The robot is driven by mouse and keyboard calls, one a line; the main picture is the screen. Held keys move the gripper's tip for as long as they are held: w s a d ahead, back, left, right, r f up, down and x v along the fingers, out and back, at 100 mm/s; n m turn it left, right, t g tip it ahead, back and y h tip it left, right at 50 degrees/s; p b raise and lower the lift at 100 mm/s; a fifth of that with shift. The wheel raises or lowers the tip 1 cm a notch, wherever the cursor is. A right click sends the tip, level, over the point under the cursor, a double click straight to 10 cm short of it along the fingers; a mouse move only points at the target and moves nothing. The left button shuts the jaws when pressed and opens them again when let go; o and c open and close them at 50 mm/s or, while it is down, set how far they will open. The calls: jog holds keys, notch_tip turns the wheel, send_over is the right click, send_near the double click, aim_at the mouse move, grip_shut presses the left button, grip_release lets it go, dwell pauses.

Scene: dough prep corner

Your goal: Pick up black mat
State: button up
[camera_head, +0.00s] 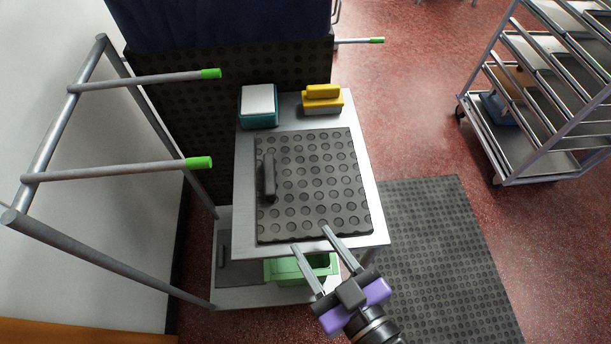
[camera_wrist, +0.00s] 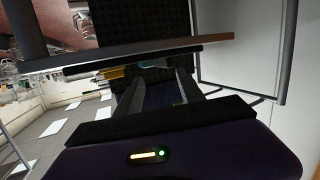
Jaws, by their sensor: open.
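A black mat (camera_head: 318,215) with round dimples lies flat on the top of a small metal cart (camera_head: 245,225). A raised dark bar handle (camera_head: 269,178) stands near the mat's left edge. My gripper (camera_head: 310,238) is at the front edge of the cart top, its two fingers open and pointing toward the mat's near edge. It looks empty. In the wrist view the fingers (camera_wrist: 155,92) reach toward the edge of a flat slab, and the mat cannot be clearly made out there. I cannot tell whether the fingers touch the cart.
A white-and-teal box (camera_head: 259,105) and a yellow-handled block (camera_head: 323,100) stand behind the mat. A green bin (camera_head: 285,270) sits on the lower shelf. A metal rack with green-tipped bars (camera_head: 145,168) is at left. Another dark mat (camera_head: 445,260) covers the floor at right; a tray trolley (camera_head: 500,165) stands beyond.

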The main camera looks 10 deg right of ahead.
jog(key=h, duration=0.1)
send_near(269, 173)
jog(key=shift+s+a+f+g, duration=0.15)
jog(key=shift+s+a+f, duration=0.25)
jog(key=shift+a, duration=0.15)
jog(key=shift+s+a+f+g, duration=0.15)
jog(key=shift+s+a+f, duration=0.1)
jog(key=shift+s+a, duration=0.25)
jog(key=w+m+h, duration=0.1)
jog(key=w+a+m+h, duration=0.1)
jog(key=w+a+r+m+h, duration=0.1)
jog(key=shift+w+m+h, duration=0.25)
jog(key=shift+m+h, duration=0.05)
jog(key=shift+w+d+r+m+h, duration=0.2)
jog(key=shift+r+m+h, duration=0.2)
jog(key=shift+m+h, duration=0.35)
jog(key=shift+w+d+m, duration=0.15)
jog(key=shift+w+m, duration=0.1)
jog(key=shift+w, duration=0.2)
jog(key=shift+f+p+x, duration=0.15)
jog(key=shift+p+x, duration=0.3)
jog(key=shift+x, duration=1.3)
jog(key=shift+f+p+x, duration=0.15)
jog(key=shift+p+x, duration=0.3)
jog(key=shift+x, duration=1.35)
jog(key=shift+s, duration=0.15)
grip_shut()
jog(key=shift+r, duration=0.1)
